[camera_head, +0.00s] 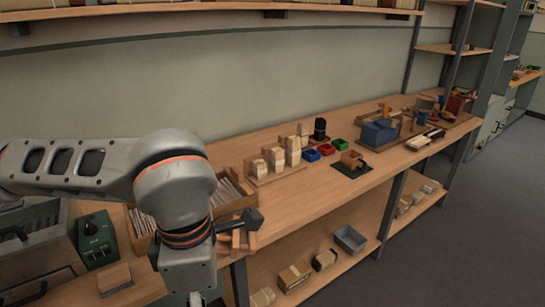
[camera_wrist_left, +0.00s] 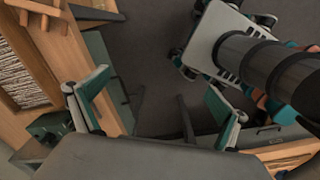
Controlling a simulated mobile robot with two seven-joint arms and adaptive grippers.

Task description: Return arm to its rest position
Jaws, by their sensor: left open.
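My left arm (camera_head: 75,168) reaches in from the left in the head view, above the near end of the workbench (camera_head: 300,185). Its wrist bends downward at the bottom of that view, and the gripper there is mostly cut off by the lower edge. In the left wrist view my left gripper (camera_wrist_left: 155,103) has its two green-padded fingers wide apart, with nothing between them. It hangs over the floor (camera_wrist_left: 150,65) beside the bench edge. My right gripper does not show in either view.
Wooden blocks (camera_head: 275,158), small coloured bins (camera_head: 326,149) and a blue box (camera_head: 379,133) stand farther along the bench. A lower shelf (camera_head: 330,270) runs below.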

